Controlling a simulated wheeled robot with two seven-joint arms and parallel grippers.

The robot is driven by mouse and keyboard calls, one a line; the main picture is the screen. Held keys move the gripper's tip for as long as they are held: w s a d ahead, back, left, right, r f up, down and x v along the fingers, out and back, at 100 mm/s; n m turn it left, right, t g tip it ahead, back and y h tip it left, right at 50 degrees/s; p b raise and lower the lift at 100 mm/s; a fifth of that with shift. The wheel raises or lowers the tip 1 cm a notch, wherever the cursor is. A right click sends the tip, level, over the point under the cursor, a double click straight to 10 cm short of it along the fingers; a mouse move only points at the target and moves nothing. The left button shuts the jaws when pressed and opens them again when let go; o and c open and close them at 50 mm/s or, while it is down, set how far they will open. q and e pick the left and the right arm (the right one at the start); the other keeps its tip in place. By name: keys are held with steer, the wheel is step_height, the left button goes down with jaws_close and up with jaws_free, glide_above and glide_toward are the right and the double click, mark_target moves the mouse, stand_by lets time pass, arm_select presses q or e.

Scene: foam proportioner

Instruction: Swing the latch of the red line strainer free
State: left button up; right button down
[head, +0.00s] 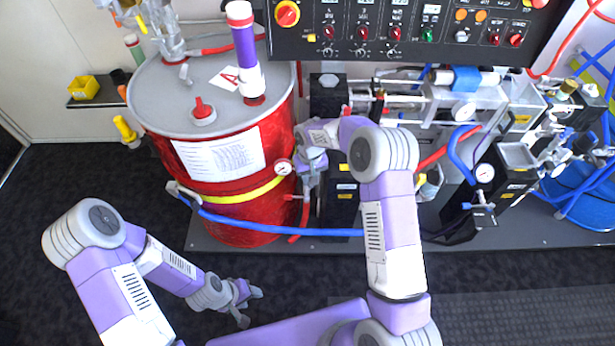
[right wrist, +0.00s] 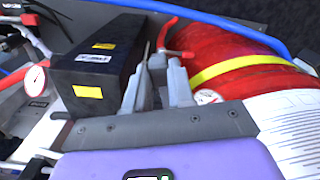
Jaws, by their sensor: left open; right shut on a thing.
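The red line strainer stands in the gap between the red drum (head: 235,215) and a black box (right wrist: 95,65). Most of it is hidden behind my right gripper (head: 309,180) and arm. My right gripper (right wrist: 158,70) is shut on a small grey part in this gap, which appears to be the latch; its outline is mostly hidden by the fingers. A red lever handle (right wrist: 176,53) shows just beyond the fingertips in the right wrist view, and low beside the drum in the head view (head: 297,197). My left gripper (head: 243,302) is open and empty above the dark floor, in front of the drum.
A blue hose (head: 270,231) runs across the front of the drum. A small gauge (head: 284,167) sits close to my right gripper. A control panel (head: 400,30) and metal pumps and pipes fill the back and right. The floor at the left is clear.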

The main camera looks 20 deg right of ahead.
steer(key=d+n, duration=0.1)
steer(key=n, duration=0.2)
steer(key=w+d+n+p, duration=0.1)
steer(key=n, duration=0.3)
steer(key=d+n, duration=0.1)
steer(key=n, duration=0.2)
steer(key=shift+w+d, duration=0.15)
steer(key=shift+w, duration=0.25)
steer(key=shift+n, duration=0.4)
steer(key=c, duration=1)
jaws_free()
steer(key=shift+o, duration=0.2)
step_height(320, 180, up, 8)
steer(key=p, duration=0.1)
steer(key=shift+f+p, duration=0.2)
steer(key=shift+p, duration=0.1)
